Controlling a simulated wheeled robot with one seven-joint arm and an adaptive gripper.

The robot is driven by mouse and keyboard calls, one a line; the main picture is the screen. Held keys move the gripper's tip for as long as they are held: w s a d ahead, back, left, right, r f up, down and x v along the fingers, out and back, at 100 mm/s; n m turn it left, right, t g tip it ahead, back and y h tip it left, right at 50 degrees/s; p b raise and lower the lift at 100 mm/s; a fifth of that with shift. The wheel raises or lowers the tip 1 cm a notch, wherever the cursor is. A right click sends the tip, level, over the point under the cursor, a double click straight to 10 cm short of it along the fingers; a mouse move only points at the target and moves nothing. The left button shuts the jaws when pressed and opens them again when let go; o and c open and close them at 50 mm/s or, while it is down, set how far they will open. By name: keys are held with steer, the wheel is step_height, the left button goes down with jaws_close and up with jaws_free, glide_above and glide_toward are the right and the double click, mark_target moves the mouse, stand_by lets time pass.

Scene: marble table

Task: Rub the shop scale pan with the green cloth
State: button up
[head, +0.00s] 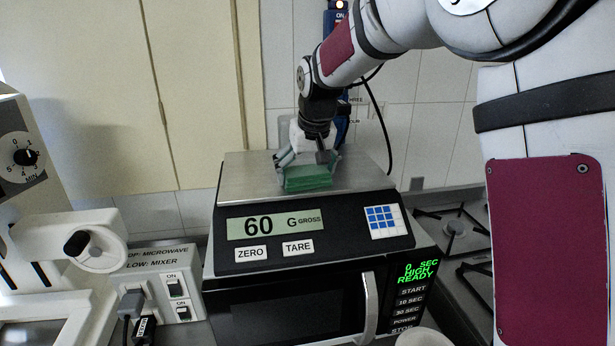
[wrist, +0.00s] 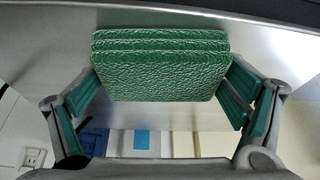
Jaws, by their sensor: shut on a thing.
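The green cloth (head: 308,178) is a folded, textured block held in my gripper (head: 307,165). In the wrist view the cloth (wrist: 160,65) sits between the two green-padded fingers of my gripper (wrist: 160,75), which are shut on its sides. The shop scale's metal pan (head: 360,172) is a flat grey plate, and the cloth is at its front middle part. The cloth appears to be on or just above the pan; contact cannot be told for sure. The scale's display (head: 272,224) reads 60 G gross.
The scale stands on a black microwave (head: 285,310) with a light handle. A switch box (head: 165,285) and a white mixer (head: 60,260) are at the left. A gas hob (head: 455,235) is at the right. A tiled wall and cream cabinet (head: 110,90) are behind.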

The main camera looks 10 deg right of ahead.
steer(key=shift+w+f+b, duration=0.15)
steer(key=shift+w+b, duration=1.7)
steer(key=shift+w, duration=1.2)
steer(key=shift+w+b, duration=0.5)
steer(key=shift+w, duration=0.3)
steer(key=shift+r, duration=0.2)
steer(key=shift+r+p, duration=0.45)
steer(key=shift+r, duration=2.5)
steer(key=shift+r, duration=0.1)
step_height(320, 180, up, 3)
steer(key=shift+f, duration=0.1)
steer(key=shift+s, duration=0.15)
